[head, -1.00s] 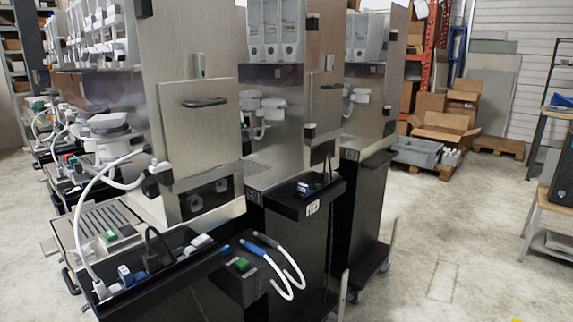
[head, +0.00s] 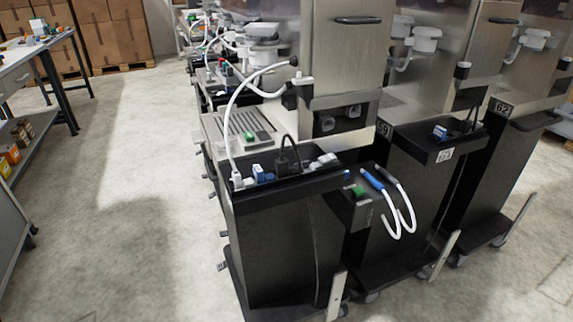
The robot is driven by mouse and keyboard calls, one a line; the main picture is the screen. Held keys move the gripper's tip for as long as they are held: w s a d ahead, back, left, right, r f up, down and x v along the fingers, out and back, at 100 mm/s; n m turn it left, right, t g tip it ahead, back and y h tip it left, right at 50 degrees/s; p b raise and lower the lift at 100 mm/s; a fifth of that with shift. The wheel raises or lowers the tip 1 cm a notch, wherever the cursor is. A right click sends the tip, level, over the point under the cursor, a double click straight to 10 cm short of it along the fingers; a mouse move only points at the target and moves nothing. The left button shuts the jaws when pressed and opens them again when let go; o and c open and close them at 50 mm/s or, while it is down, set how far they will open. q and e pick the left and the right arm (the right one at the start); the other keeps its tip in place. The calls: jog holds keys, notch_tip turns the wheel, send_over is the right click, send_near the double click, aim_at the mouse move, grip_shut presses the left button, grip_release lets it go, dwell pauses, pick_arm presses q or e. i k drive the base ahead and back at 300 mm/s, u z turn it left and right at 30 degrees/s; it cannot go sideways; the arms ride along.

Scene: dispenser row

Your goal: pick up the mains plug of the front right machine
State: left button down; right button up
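The nearest machine has a steel body (head: 345,75) above a black front tray (head: 290,190). In the tray stands a black plug (head: 283,163) with a black cable arching up behind it. Beside it are blue connectors (head: 262,174), a white connector (head: 325,160) and a white plug (head: 237,181) on a white cable. The machine to its right has its own black tray (head: 425,150) with a blue connector (head: 440,132) and a dark plug (head: 468,126) on a dark cable. I cannot tell which plug the task names. Neither of my grippers is in view.
Foot bars (head: 336,297) and castors stick out below. The floor (head: 130,200) at left is clear up to a workbench (head: 20,65).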

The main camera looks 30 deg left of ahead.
aim_at(282, 168)
jog(key=z, duration=3.25)
jog(key=k, duration=1.85)
jog(key=u, duration=1.95)
jog(key=k, duration=0.5)
jog(key=z, duration=0.05)
jog(key=i, duration=0.5)
